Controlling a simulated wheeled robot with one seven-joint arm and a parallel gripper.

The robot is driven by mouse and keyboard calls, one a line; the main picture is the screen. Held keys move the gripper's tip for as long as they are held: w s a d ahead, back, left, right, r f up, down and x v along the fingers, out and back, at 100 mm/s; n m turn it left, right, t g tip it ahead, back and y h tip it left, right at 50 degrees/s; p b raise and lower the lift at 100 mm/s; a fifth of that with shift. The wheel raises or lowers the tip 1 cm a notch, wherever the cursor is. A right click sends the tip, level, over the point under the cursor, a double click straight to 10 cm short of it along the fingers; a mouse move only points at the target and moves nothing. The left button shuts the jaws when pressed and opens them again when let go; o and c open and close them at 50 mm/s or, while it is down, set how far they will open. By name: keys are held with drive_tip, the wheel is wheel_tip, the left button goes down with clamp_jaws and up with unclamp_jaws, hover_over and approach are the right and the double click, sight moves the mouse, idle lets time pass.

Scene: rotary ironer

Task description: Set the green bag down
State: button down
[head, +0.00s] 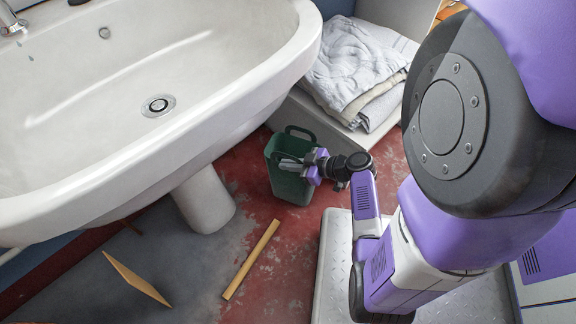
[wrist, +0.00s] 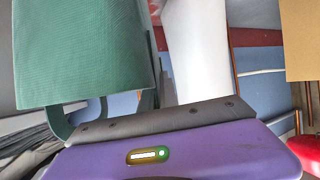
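The green bag (head: 290,188) is upright, with a loop handle at its top, in the gap between the sink and the low grey unit. My gripper (head: 288,162) reaches it from the right and appears shut on its near handle. The bag hangs over or stands on the red floor; I cannot tell whether its base touches. In the wrist view the green bag (wrist: 85,50) fills the upper left, with a handle loop running down to the purple gripper body. The fingertips are hidden there.
The white sink (head: 235,70) and its pedestal (head: 204,200) stand left of the bag. Folded cloths (head: 352,65) lie on the grey unit behind. Wooden strips (head: 250,260) lie on the red and grey floor (head: 190,255) in front.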

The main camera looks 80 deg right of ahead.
drive_tip(key=shift+f, duration=0.1)
drive_tip(key=c, duration=1.6)
unclamp_jaws()
